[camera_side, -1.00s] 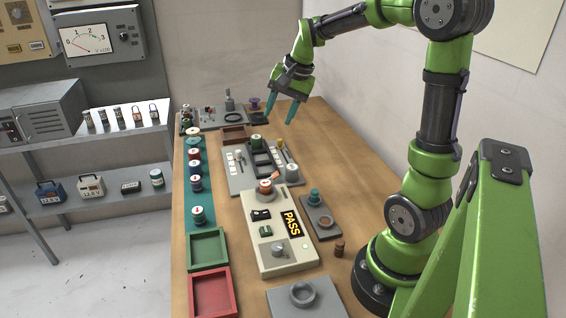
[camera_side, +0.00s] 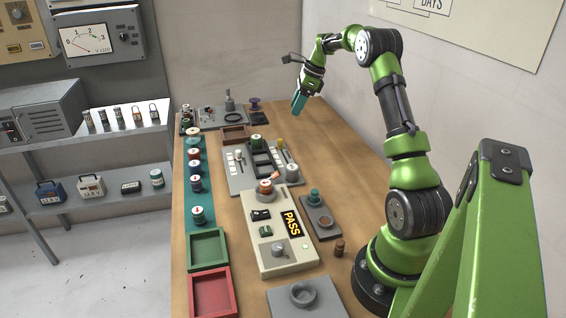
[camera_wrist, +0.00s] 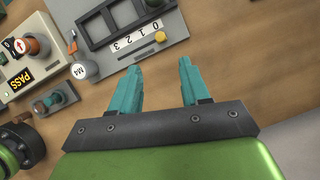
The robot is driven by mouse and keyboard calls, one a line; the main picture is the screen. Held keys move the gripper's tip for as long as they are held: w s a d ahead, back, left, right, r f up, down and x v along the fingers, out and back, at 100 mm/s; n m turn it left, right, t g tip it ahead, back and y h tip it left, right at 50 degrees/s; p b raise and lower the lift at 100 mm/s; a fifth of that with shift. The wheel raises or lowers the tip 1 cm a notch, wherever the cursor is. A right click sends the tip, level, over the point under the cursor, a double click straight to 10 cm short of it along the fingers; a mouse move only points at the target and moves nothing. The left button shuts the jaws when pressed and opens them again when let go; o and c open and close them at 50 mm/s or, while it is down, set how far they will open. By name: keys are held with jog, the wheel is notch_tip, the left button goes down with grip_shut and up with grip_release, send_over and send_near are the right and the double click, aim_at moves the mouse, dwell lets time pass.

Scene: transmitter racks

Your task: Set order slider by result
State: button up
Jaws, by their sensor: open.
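A yellow slider knob (camera_side: 280,143) stands on the grey board (camera_side: 233,182) in the middle of the table. In the wrist view the yellow knob (camera_wrist: 160,37) is beside the 0 end of a white strip (camera_wrist: 134,36) marked 0 1 2 3. The beige tester (camera_side: 282,262) shows PASS on its display (camera_side: 291,223), also legible in the wrist view (camera_wrist: 22,82). An orange-topped round part (camera_side: 265,186) sits on the tester. My gripper (camera_side: 298,106) is open and empty in the air above the table; its teal fingers (camera_wrist: 160,68) show in the wrist view, apart from the knob.
Several spools (camera_side: 195,168) stand on a teal mat at left. A green tray (camera_side: 208,249) and a red tray (camera_side: 212,294) lie nearer. A small grey stand (camera_side: 320,218) is right of the tester. Bare wood (camera_side: 335,150) is free at right.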

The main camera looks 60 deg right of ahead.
aim_at(281, 140)
jog(key=x, duration=1.3)
jog(key=shift+a, duration=0.1)
grip_shut()
